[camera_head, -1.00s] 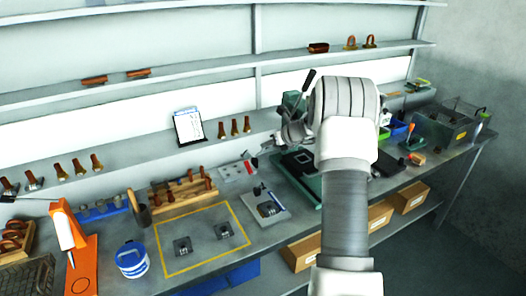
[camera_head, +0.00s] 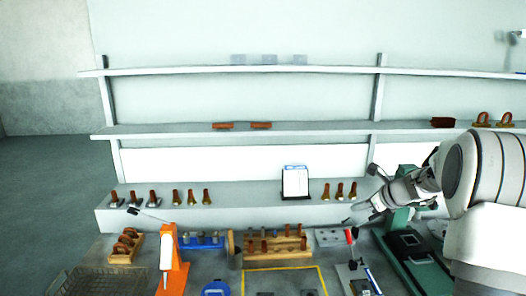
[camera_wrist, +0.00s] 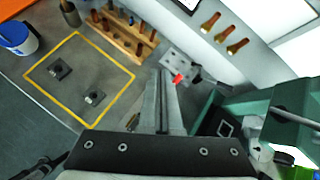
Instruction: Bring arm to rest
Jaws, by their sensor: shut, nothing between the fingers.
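My gripper (camera_head: 362,207) is at the right in the head view, at the end of my white and grey arm, and reaches left above the bench. In the wrist view my gripper (camera_wrist: 163,75) points over the bench with its two fingers together and nothing between them. A green machine (camera_head: 408,250) stands just below and beside it, and it also shows in the wrist view (camera_wrist: 285,125). I cannot tell how far the fingertips are above the bench.
A wooden rack (camera_head: 275,247), an orange stand (camera_head: 172,270) and a yellow-outlined area (camera_wrist: 75,85) with two small metal parts lie on the bench. A clipboard-like sign (camera_head: 295,182) and several wooden-handled tools stand on the ledge. A blue-white tub (camera_wrist: 17,37) is at the left.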

